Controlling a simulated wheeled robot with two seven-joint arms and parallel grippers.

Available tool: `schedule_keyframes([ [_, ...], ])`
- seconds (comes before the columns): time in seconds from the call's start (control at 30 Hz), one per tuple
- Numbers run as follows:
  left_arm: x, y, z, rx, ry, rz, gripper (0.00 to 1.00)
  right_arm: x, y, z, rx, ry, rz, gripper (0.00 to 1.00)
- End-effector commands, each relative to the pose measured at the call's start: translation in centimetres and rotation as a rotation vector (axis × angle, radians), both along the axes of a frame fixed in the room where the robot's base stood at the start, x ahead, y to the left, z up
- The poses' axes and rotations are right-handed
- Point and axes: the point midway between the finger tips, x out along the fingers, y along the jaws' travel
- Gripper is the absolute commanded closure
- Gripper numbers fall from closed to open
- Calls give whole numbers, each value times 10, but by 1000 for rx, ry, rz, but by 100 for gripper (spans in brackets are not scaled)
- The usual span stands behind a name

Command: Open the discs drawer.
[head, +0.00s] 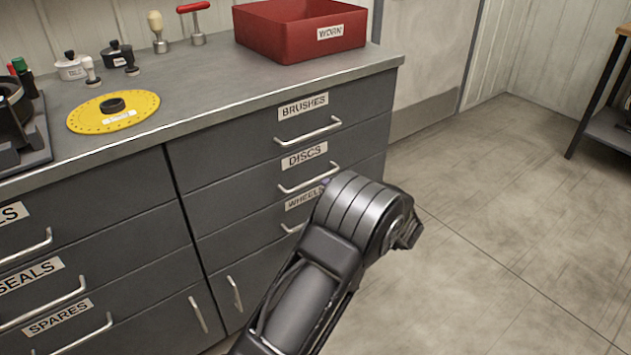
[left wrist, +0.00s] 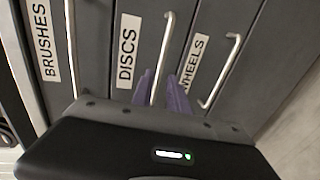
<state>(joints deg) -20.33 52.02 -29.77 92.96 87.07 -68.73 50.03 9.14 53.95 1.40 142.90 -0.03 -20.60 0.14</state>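The discs drawer (head: 262,180) is shut, flush with the cabinet front, between the brushes and wheels drawers. Its silver bar handle (head: 310,181) sits below the DISCS label (head: 304,155). In the left wrist view the handle (left wrist: 163,50) runs down towards my left gripper (left wrist: 160,82). The two purple fingers are apart, and the handle's lower end shows between them in the picture. I cannot tell whether they touch it. In the head view my left wrist hides most of the gripper. My right gripper is not in view.
The brushes drawer (head: 232,142) is above and the wheels drawer (head: 240,236) below, both shut. A red bin (head: 285,42) and a yellow disc (head: 85,118) are on the worktop (head: 200,80). The floor (head: 490,220) to the right is clear.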

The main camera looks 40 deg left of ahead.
Motion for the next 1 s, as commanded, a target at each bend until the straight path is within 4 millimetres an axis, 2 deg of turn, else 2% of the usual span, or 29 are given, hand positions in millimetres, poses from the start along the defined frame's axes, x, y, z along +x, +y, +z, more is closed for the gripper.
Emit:
schedule_keyframes([
  [0.17,4,15,-5,0,1,1,80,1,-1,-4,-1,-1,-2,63],
  [0.53,19,65,-15,1,1,1,80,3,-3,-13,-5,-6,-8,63],
  [0.9,22,72,-16,1,2,-1,80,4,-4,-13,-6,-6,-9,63],
  [1.0,22,72,-16,1,2,-1,88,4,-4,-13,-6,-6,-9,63],
])
